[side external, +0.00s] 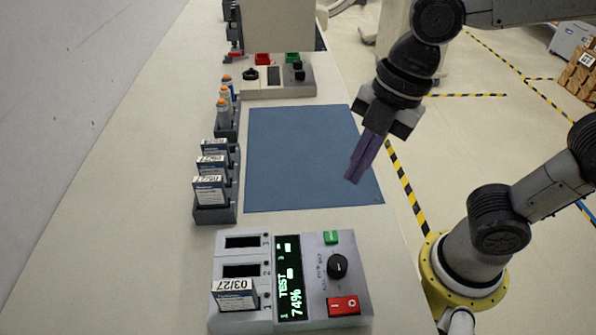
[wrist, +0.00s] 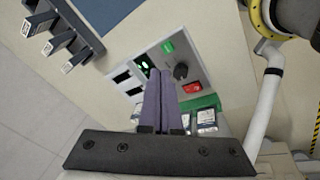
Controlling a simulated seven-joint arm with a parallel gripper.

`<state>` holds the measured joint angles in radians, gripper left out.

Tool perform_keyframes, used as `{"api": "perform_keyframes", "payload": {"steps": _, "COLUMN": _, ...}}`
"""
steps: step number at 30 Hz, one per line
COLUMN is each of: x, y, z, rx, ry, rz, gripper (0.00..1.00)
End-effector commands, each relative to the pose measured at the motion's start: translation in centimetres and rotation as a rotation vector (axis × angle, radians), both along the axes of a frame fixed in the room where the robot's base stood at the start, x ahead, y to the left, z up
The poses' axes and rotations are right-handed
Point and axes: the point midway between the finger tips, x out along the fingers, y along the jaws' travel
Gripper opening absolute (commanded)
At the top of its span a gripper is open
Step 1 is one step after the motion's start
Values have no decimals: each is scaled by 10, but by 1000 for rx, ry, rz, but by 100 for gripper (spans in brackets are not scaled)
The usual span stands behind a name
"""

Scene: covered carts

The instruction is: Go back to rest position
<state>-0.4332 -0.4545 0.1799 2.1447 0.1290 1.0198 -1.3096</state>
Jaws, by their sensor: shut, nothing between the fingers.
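My gripper (side external: 354,179) has long purple fingers, closed together and empty, pointing down above the right edge of the blue mat (side external: 300,160). In the wrist view the closed fingers (wrist: 160,72) point toward the grey tester (wrist: 205,70), in front of part of it. In the side view the tester (side external: 230,322) stands in front of the mat, apart from my gripper. Its screen (side external: 289,278) reads TEST and 74% in green. A labelled pack (side external: 235,296) marked 03/27 stands in the slot row's nearest opening; the other two openings look empty.
A dark rack (side external: 215,214) of several labelled packs and a rack (side external: 227,128) of orange-capped vials line the mat's left. Another device (side external: 279,92) stands at the back. The wrist view shows a green strip (wrist: 203,102) and silvery packs (wrist: 207,118) beside the tester.

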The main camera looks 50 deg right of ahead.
Motion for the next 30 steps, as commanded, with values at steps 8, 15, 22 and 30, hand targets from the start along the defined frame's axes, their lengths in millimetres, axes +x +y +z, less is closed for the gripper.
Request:
{"api": "perform_keyframes", "payload": {"steps": 8, "x": -24, "y": -100, "z": 8, "rx": 166, "ry": -106, "rz": -914, "gripper": 0}}
{"api": "perform_keyframes", "payload": {"steps": 15, "x": -43, "y": -121, "z": -7, "rx": 327, "ry": -94, "rz": -1420, "gripper": 0}}
{"api": "perform_keyframes", "payload": {"steps": 22, "x": -42, "y": -122, "z": -10, "rx": 401, "ry": -62, "rz": -1607, "gripper": 0}}
{"api": "perform_keyframes", "payload": {"steps": 30, "x": -41, "y": -122, "z": -9, "rx": 407, "ry": -58, "rz": -1620, "gripper": 0}}
